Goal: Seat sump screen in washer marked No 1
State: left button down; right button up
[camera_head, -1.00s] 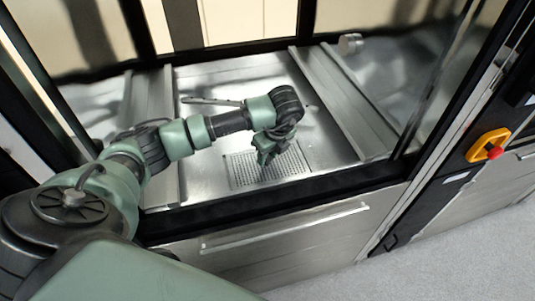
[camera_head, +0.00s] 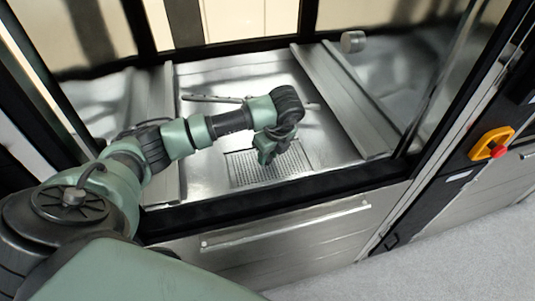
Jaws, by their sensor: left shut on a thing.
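The sump screen (camera_head: 262,172) is a perforated metal plate lying low at the front of the washer chamber floor (camera_head: 205,185). My left arm reaches in from the left over the front edge. My left gripper (camera_head: 266,158) points down at the screen's upper middle and is shut on it. The fingertips are small and partly hidden by the wrist. I cannot tell whether the screen lies flush in its recess. My right gripper is not in view. No washer number is readable.
A thin spray arm (camera_head: 215,99) lies behind my wrist. Metal rails (camera_head: 345,100) run along the chamber's sides. A round metal part (camera_head: 352,41) is at the back right. The black front sill (camera_head: 290,190) borders the opening. A red button on a yellow mount (camera_head: 493,146) is outside right.

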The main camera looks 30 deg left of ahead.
pick_arm(q)
jog(key=c, duration=1)
grip_release()
jog(key=shift+f, duration=0.1)
jog(key=shift+f, duration=0.1)
